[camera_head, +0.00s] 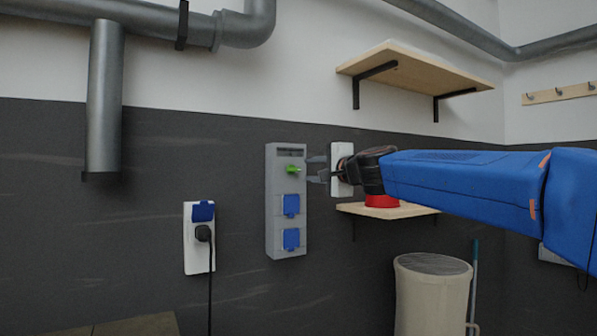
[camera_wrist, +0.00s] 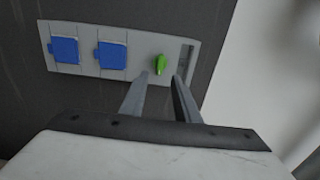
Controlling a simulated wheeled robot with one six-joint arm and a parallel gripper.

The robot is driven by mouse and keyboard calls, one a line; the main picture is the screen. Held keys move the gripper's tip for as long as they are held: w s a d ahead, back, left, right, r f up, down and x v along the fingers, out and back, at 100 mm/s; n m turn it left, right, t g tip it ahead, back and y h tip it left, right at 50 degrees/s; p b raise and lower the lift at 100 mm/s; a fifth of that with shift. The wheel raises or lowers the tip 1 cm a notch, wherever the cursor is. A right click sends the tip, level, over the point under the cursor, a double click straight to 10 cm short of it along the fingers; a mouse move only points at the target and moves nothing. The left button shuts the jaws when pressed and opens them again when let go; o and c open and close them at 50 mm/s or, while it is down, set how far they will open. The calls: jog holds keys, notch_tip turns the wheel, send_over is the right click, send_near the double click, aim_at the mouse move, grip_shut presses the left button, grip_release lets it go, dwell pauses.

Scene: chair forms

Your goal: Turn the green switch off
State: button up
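The green switch (camera_head: 293,170) is on the upper part of a grey wall box (camera_head: 271,215), above two blue socket covers. Its handle lies roughly level in the head view. In the wrist view the box appears sideways, and the green switch (camera_wrist: 160,64) stands upright in the picture. My gripper (camera_head: 311,168) is just right of the box at the switch's height, with its fingers pointing toward it. In the wrist view my gripper (camera_wrist: 161,82) has its two fingers apart and empty. The switch appears just beyond the gap between the fingertips; I see no contact.
A white wall plate (camera_head: 342,160) is behind my gripper. A lower shelf (camera_head: 404,211) with a red object (camera_head: 382,201) is beneath my arm. An upper shelf (camera_head: 425,70) is above it. A white socket with a black plug (camera_head: 203,233) is left of the box. A bin (camera_head: 432,295) stands below.

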aim_at(295, 170)
jog(key=x, duration=0.8)
jog(key=shift+w+a, duration=0.1)
jog(key=shift+a, duration=0.05)
grip_shut()
